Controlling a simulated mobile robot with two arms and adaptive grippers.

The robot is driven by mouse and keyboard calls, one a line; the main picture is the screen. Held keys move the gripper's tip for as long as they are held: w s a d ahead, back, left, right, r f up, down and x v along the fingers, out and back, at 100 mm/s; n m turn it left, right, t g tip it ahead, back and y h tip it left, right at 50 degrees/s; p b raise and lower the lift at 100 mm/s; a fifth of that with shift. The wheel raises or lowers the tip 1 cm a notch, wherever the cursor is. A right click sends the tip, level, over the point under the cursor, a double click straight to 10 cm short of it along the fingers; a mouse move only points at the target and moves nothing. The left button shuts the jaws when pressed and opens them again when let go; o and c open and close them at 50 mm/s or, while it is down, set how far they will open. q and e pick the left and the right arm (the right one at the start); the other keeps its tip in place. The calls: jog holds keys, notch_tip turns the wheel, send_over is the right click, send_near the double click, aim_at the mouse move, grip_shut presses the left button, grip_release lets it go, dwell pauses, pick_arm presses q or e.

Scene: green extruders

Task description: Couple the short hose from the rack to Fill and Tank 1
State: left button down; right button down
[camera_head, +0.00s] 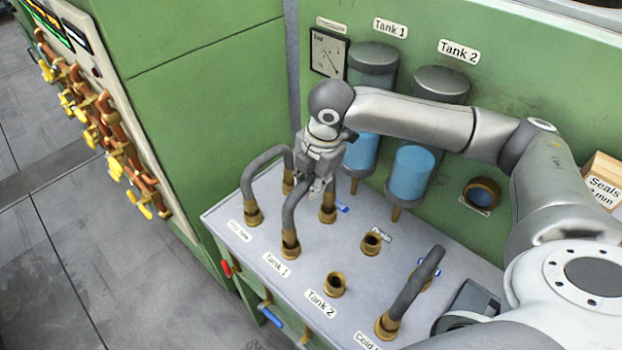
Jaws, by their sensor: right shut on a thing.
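My right gripper (318,180) is shut on a short grey hose (290,212) at the top of its bend. The hose's near brass end (290,245) is at the port behind the "Tank 1" label (276,264). A brass fitting (327,212) stands just behind, below the gripper. The gripper hides the hose's far side, so I cannot tell whether it meets this fitting. The fitting's label is hidden, and I cannot read Fill. My left gripper is not in view.
Another grey hose (265,162) arches at the left. A third (417,285) stands at the front right. The Tank 2 port (335,284) and a rear port (372,243) are open. Blue-filled tanks (412,172) and a Seals box (604,178) are behind.

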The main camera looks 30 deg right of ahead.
jog(key=shift+f, duration=0.65)
jog(key=c, duration=1.2)
grip_release()
jog(key=r, duration=0.4)
jog(key=s+r, duration=0.1)
jog(key=r, duration=0.2)
jog(key=s+r, duration=0.1)
jog(key=r, duration=0.3)
jog(key=shift+s+d+r, duration=0.1)
jog(key=shift+d+r, duration=0.25)
